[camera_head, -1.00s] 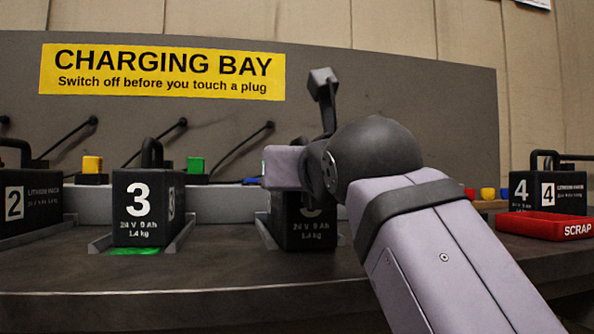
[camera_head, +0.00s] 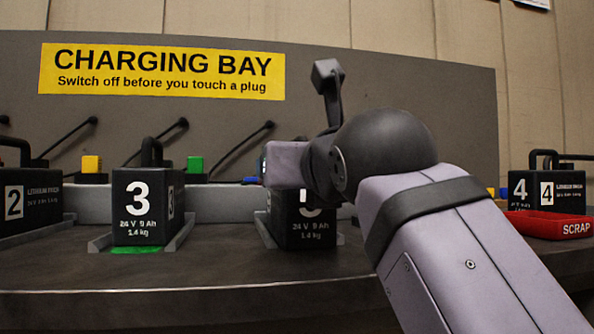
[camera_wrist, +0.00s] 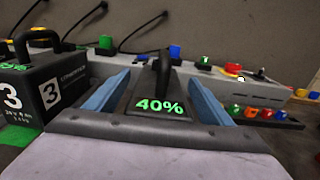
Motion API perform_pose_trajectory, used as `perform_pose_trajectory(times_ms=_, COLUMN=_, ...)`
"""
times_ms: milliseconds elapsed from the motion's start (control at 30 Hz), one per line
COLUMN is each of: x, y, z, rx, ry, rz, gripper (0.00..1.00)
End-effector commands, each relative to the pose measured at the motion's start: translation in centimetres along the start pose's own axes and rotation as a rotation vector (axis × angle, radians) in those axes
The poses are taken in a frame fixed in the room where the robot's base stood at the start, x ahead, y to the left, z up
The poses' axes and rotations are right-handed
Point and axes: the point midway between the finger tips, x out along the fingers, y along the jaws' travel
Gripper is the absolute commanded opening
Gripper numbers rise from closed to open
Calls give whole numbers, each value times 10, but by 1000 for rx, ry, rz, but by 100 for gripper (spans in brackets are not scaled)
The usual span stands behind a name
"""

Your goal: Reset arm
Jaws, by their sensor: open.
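My gripper (camera_wrist: 160,77) is open in the wrist view, with one blue finger on each side of a dark battery (camera_wrist: 162,120). The battery has a black handle standing up and a green 40% display. Whether the fingers touch it I cannot tell. In the head view my arm's end hides the top of this battery (camera_head: 308,230), and the fingers cannot be made out there.
Another battery marked 3 (camera_head: 148,212) stands left on a green-lit bay. Battery 2 (camera_head: 28,200) is further left. Battery 4 (camera_head: 548,190) and a red SCRAP tray (camera_head: 535,226) are at the right. Plugs, cables and coloured buttons line the back. The front counter edge is clear.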

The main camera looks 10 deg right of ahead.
Motion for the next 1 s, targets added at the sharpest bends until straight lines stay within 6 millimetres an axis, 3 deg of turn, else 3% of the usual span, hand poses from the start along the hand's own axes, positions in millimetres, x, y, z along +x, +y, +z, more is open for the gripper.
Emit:
perform_pose_trajectory(times_ms=100, x=-14, y=0, z=0, rx=0, ry=-3, rz=1, gripper=75)
perform_pose_trajectory(times_ms=300, x=-23, y=0, z=0, rx=0, ry=0, rz=1, gripper=75)
perform_pose_trajectory(times_ms=667, x=-23, y=0, z=0, rx=0, ry=-1, rz=0, gripper=75)
perform_pose_trajectory(times_ms=1000, x=-10, y=0, z=22, rx=92, ry=41, rz=-5, gripper=75)
